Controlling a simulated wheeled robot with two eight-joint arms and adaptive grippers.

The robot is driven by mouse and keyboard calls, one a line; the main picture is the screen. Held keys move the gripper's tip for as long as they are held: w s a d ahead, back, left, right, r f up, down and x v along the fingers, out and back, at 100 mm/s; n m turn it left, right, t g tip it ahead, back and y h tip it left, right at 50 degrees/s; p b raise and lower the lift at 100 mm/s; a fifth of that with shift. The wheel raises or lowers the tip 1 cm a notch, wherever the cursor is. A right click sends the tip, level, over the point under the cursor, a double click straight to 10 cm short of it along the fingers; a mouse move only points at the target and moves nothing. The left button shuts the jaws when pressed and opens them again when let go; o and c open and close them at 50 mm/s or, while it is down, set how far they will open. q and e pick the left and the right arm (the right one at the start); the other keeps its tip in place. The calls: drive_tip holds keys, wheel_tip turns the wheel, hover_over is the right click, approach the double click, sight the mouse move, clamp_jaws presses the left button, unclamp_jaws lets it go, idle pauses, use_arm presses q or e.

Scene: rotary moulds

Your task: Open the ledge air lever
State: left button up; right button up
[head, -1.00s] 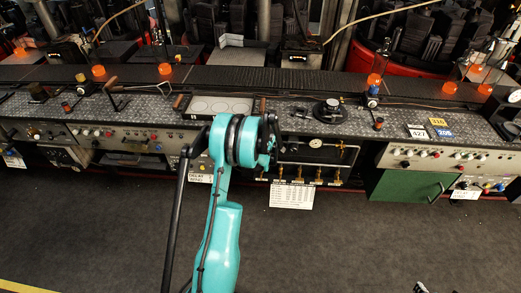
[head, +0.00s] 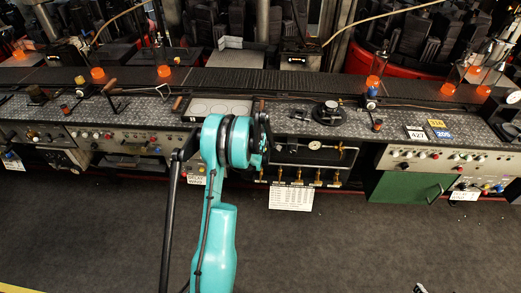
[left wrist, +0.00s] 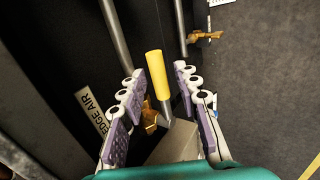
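In the left wrist view the lever has a yellow handle (left wrist: 157,72) and a brass-coloured valve body (left wrist: 150,115) beneath it. A white label (left wrist: 93,110) beside it shows the letters "EDGE AIR", its start cut off or hidden. My left gripper (left wrist: 160,78) is open, with one finger on each side of the yellow handle and a gap on both sides. In the head view my teal left arm hides this gripper and the lever. A small dark and pale part at the bottom edge of the head view (head: 420,288) may be my right gripper; its state does not show.
Several brass valves (head: 318,177) sit in a recess under the counter (head: 300,120), with a white printed sheet (head: 291,198) below. A green panel (head: 405,187) is to the right. Pipes (left wrist: 116,35) run close to the handle. The floor (head: 360,245) in front is clear.

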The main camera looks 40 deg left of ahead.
use_arm(q)
drive_tip(key=shift+r, duration=0.1)
drive_tip(key=v, duration=1.1)
drive_tip(key=shift+s+r, duration=0.2)
drive_tip(key=shift+r, duration=0.2)
drive_tip(key=shift+d, duration=0.1)
drive_tip(key=s+d+r+m+h, duration=0.1)
drive_tip(key=s+d+r+m, duration=0.4)
drive_tip(key=d, duration=0.4)
drive_tip(key=s+d+r+m+h, duration=0.1)
drive_tip(key=s+d+r+m, duration=0.1)
drive_tip(key=d+r+m, duration=0.6)
drive_tip(key=s+d+f+m+t+h, duration=0.1)
drive_tip(key=s+d+f+m, duration=0.1)
drive_tip(key=s+d+m, duration=0.9)
drive_tip(key=s+d, duration=0.4)
drive_tip(key=shift+m+h, duration=0.4)
